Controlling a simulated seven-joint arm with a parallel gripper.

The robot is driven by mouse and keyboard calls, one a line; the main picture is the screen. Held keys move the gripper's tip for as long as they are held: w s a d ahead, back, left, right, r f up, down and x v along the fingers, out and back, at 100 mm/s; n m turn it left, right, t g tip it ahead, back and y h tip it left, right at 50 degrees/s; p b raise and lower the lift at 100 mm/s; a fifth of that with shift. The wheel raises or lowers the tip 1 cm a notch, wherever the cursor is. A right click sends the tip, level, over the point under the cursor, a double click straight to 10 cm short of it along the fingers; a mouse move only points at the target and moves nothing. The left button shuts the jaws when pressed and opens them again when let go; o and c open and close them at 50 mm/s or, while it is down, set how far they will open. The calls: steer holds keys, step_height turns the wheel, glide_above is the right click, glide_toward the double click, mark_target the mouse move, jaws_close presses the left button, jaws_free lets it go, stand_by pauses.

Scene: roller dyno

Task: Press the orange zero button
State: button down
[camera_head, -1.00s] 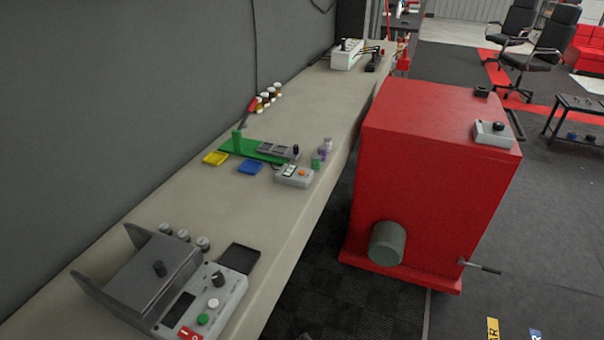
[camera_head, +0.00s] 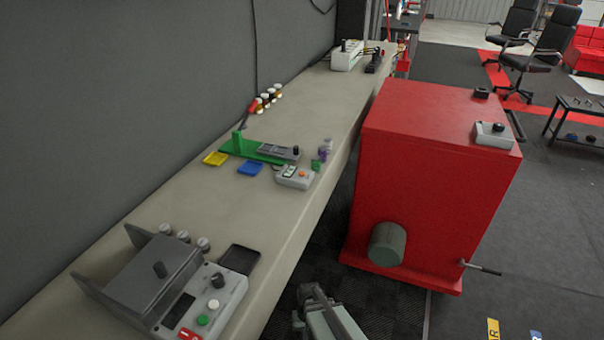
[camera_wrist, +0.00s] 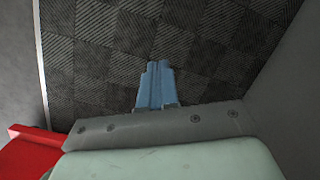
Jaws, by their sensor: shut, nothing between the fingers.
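The orange zero button (camera_head: 303,173) is a small orange spot on top of a grey box (camera_head: 294,180) with a small display, on the bench near its right edge. My gripper (camera_head: 307,289) shows at the bottom of the head view, over the dark floor between the bench and the red cabinet. It is well in front of the grey box and apart from it. In the wrist view my gripper (camera_wrist: 158,66) has its blue-grey fingers together with nothing between them, above dark checkered floor. The button is not in the wrist view.
The long bench (camera_head: 215,215) runs along the wall. A control box (camera_head: 203,305) with knobs and buttons stands at its near end. A green fixture (camera_head: 248,150), blue tray (camera_head: 250,168) and yellow tray (camera_head: 215,159) lie near the grey box. A red cabinet (camera_head: 430,170) stands right.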

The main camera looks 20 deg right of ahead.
steer(key=w+d+r+m+t, duration=0.25)
steer(key=w+d+r, duration=0.3)
steer(key=w, duration=0.45)
steer(key=w+d+r+m+t+h, duration=0.1)
steer(key=w+d+r+t, duration=0.2)
steer(key=w+d+r, duration=0.8)
steer(key=w+d+r+m+t+h, duration=0.15)
steer(key=w+d+r+t, duration=0.35)
steer(key=d+r, duration=0.65)
step_height(320, 180, up, 30)
steer(key=n+y, duration=0.4)
glide_above(305, 174)
steer(key=shift+a+r, duration=0.1)
steer(key=shift+r, duration=0.05)
steer(key=shift+f, duration=4.45)
